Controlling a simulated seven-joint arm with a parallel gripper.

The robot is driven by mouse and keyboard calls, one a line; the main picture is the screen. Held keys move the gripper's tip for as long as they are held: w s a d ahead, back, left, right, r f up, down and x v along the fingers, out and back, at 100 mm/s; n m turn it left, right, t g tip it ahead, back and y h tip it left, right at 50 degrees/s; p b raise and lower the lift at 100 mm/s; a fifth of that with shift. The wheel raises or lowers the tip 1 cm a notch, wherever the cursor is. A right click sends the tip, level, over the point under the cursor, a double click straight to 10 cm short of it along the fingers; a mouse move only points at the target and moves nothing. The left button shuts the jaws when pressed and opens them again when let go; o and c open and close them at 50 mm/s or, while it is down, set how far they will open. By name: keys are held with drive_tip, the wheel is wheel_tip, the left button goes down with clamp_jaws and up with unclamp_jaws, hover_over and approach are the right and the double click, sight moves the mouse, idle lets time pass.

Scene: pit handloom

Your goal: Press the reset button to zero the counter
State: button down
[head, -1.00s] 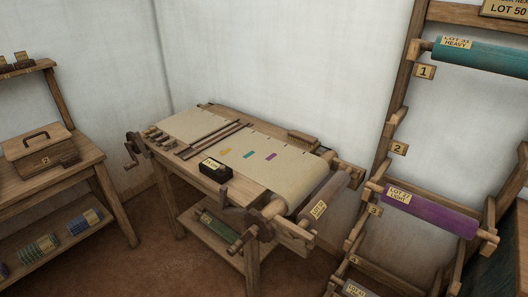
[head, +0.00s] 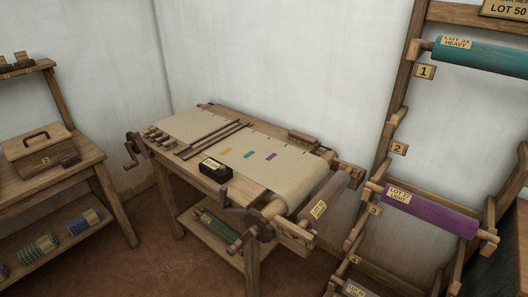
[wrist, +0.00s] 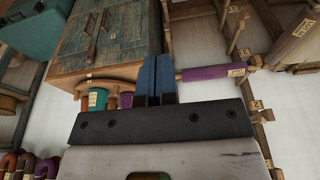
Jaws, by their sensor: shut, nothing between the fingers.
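A small black box with a pale label (head: 215,168), which looks like the counter, sits on the near edge of the wooden loom (head: 196,180). Its button is too small to make out. My gripper (wrist: 156,62) shows only in the wrist view, its two blue fingers together and empty. It is not in the head view, and the black box cannot be made out in the wrist view, so I cannot tell the distance between them. Cream cloth (head: 270,172) with small coloured patches lies on the loom beside the box.
A rack (head: 398,118) at the right holds a teal roll (head: 480,54) and a purple roll (head: 430,210). A wooden box (head: 38,150) stands on the left table. In the wrist view, a worn cabinet (wrist: 108,40) and cups (wrist: 97,98) lie beyond the fingers. Floor between the tables is clear.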

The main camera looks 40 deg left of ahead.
idle(0.3)
drive_tip(key=w+a+r+n+h, duration=0.1)
drive_tip(key=w+a+r+n, duration=0.1)
drive_tip(key=w+a+n, duration=0.5)
drive_tip(key=w+a+r+n+h, duration=0.15)
drive_tip(key=w+a, duration=0.35)
drive_tip(key=w, duration=0.6)
drive_tip(key=w+a+f+n+t, duration=0.1)
drive_tip(key=w+a+n, duration=0.3)
drive_tip(key=a, duration=0.7)
drive_tip(key=w+a+f+n+t, duration=0.15)
drive_tip(key=w+a, duration=0.35)
drive_tip(key=a, duration=0.6)
drive_tip(key=w+a+n+t, duration=0.1)
drive_tip(key=w+a+n, duration=0.35)
drive_tip(key=a, duration=0.75)
drive_tip(key=s+a+f+n+t+y, duration=0.1)
drive_tip(key=s+a+f+n, duration=0.2)
drive_tip(key=a, duration=1)
drive_tip(key=s+a+f+n+t+y, duration=0.1)
drive_tip(key=s+a+f+n, duration=0.2)
drive_tip(key=a, duration=1.1)
drive_tip(key=s+a+f+n+t+y, duration=0.1)
drive_tip(key=s+a+f+n, duration=0.3)
drive_tip(key=a, duration=0.9)
wheel_tip(320, 180, down, 3)
drive_tip(key=shift+a+f+y, duration=0.1)
drive_tip(key=shift+a+y, duration=0.2)
drive_tip(key=shift+y, duration=0.05)
drive_tip(key=shift+f, duration=0.1)
